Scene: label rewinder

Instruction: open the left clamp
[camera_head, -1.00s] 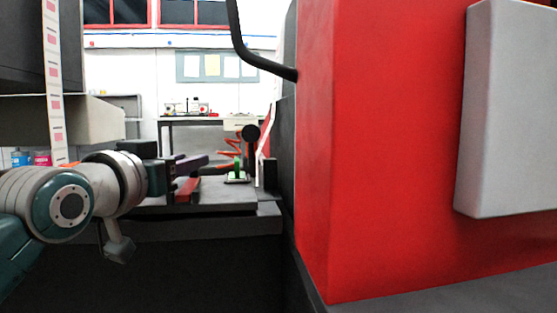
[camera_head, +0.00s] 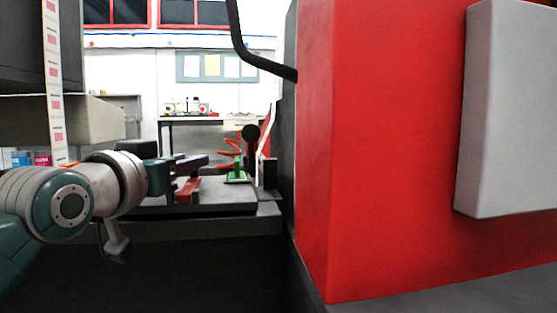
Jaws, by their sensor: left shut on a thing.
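My left gripper (camera_head: 188,176) reaches in from the left above a dark machine bed, with its wrist side-on to me. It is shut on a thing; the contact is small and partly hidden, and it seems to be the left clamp. A red part (camera_head: 187,190), apparently of the left clamp, shows low at the gripper, below a dark purple part (camera_head: 190,162). I cannot tell exactly how far the clamp is open. A small green piece (camera_head: 236,177) stands upright farther right on the bed. My right gripper is not in view.
A large red housing (camera_head: 390,150) with a grey box (camera_head: 508,110) fills the right side. A striped label web (camera_head: 54,85) hangs at the left. A black cable (camera_head: 250,55) runs into the housing. A work table (camera_head: 190,122) stands behind.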

